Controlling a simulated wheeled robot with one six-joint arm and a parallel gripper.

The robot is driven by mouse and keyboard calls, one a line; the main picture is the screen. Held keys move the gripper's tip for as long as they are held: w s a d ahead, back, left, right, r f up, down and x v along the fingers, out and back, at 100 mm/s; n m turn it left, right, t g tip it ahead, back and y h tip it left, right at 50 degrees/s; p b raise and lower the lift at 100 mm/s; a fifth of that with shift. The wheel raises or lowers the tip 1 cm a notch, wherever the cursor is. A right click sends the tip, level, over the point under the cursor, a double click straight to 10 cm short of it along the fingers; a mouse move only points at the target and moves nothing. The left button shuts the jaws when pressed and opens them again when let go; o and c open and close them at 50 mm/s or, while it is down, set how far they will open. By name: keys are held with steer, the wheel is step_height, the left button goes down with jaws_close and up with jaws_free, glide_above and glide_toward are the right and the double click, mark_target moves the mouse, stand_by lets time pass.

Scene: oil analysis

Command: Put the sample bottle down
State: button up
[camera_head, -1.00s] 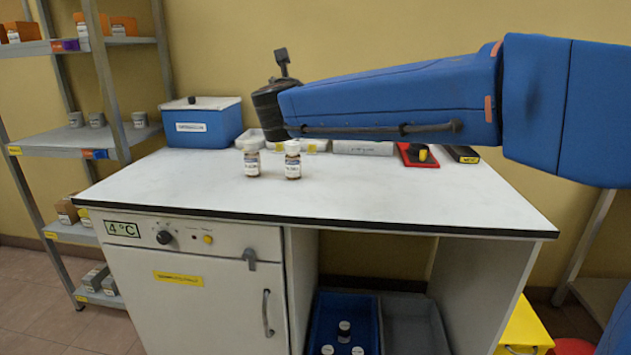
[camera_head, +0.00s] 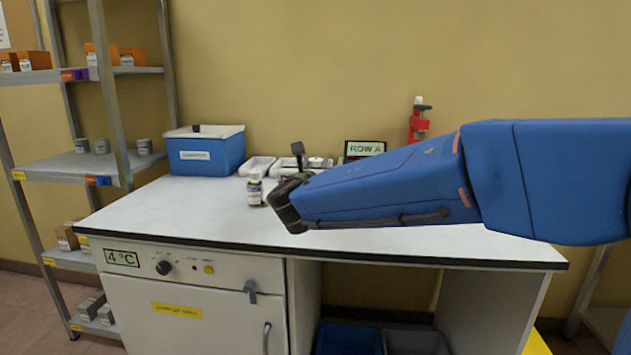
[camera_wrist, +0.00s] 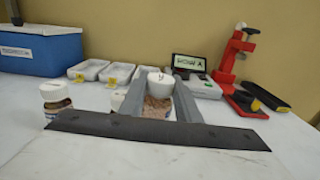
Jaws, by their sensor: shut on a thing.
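A sample bottle (camera_wrist: 159,85) with a white cap and brown contents is between the two grey fingers of my gripper (camera_wrist: 160,92), which is shut on it. It looks upright; its base is hidden by the dark bar in front, so I cannot tell whether it touches the bench. A second bottle (camera_wrist: 57,98) stands to the left, apart from the fingers; it also shows in the head view (camera_head: 255,192). Part of another bottle (camera_wrist: 117,101) shows just left of the left finger. In the head view my wrist is low over the white bench (camera_head: 190,210) and the fingers are hidden.
A blue cooler box (camera_head: 205,152) stands at the back left of the bench. White trays (camera_wrist: 88,70) line the back. A "ROW A" sign (camera_wrist: 188,62) and a red stand (camera_wrist: 236,55) are at the back right. The front left of the bench is clear.

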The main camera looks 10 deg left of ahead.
steer(key=shift+f, duration=2.1)
steer(key=shift+f, duration=0.15)
steer(key=o, duration=0.9)
steer(key=shift+s, duration=0.35)
steer(key=s, duration=1.1)
steer(key=shift+s+a, duration=0.25)
steer(key=shift+s, duration=0.1)
steer(key=s, duration=0.4)
steer(key=w, duration=1.1)
steer(key=w+r, duration=0.1)
steer(key=w, duration=0.4)
steer(key=shift+w+d, duration=0.25)
steer(key=shift+w, duration=0.1)
